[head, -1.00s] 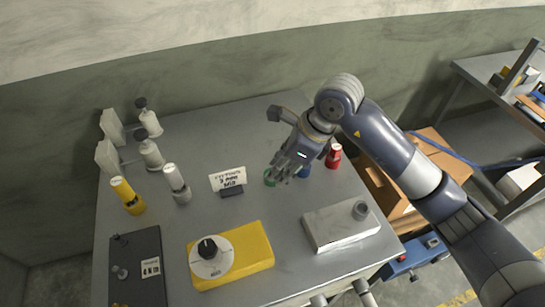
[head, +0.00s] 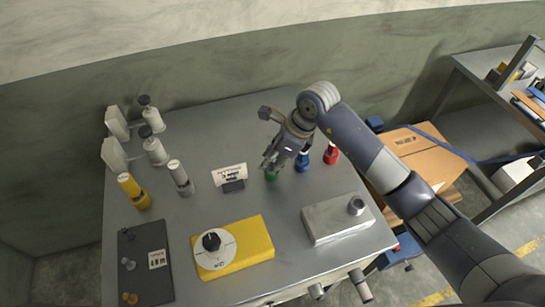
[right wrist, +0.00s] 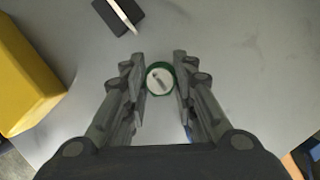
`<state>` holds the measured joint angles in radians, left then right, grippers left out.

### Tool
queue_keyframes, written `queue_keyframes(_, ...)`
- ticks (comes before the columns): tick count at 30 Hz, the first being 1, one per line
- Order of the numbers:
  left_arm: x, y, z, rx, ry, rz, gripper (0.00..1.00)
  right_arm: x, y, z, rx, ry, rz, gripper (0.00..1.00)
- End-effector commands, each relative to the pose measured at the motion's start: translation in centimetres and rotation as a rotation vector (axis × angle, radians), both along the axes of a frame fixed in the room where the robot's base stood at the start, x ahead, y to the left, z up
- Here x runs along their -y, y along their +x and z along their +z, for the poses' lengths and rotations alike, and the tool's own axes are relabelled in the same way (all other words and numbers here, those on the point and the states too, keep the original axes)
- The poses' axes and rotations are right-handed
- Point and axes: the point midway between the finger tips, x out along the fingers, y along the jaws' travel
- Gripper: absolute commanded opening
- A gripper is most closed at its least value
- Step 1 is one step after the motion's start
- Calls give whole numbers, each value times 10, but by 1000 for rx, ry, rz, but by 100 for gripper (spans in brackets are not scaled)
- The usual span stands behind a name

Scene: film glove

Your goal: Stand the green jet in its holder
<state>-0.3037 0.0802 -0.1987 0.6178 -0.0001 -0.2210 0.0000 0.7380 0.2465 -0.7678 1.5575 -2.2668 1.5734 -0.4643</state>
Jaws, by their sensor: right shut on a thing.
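The green jet (head: 271,175) is a small round piece on the grey table, at the left end of a row with a blue piece (head: 303,161) and a red piece (head: 331,155). My right gripper (head: 270,164) is over it, with the fingers shut on it. In the right wrist view the green jet (right wrist: 160,81) shows as a green ring with a pale top between the fingertips (right wrist: 160,78). Its lower part is hidden there, and I cannot tell whether it touches the table. I cannot tell which piece is its holder. My left gripper is not in view.
A white card on a dark stand (head: 230,177) is left of the jet. A yellow box with a dial (head: 255,240) and a grey block (head: 325,225) are nearer. A dark plate with pegs (head: 148,240) and yellow and white cylinders are at left. Table between is clear.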

Motion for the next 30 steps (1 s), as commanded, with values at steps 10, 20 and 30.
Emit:
queue_keyframes(10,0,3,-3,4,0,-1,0,0,0,-2,0,0,0,45)
queue_keyframes(20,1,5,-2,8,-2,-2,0,3,0,5,3,0,0,45)
queue_keyframes(30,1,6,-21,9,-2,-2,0,29,-6,69,6,-1,0,45)
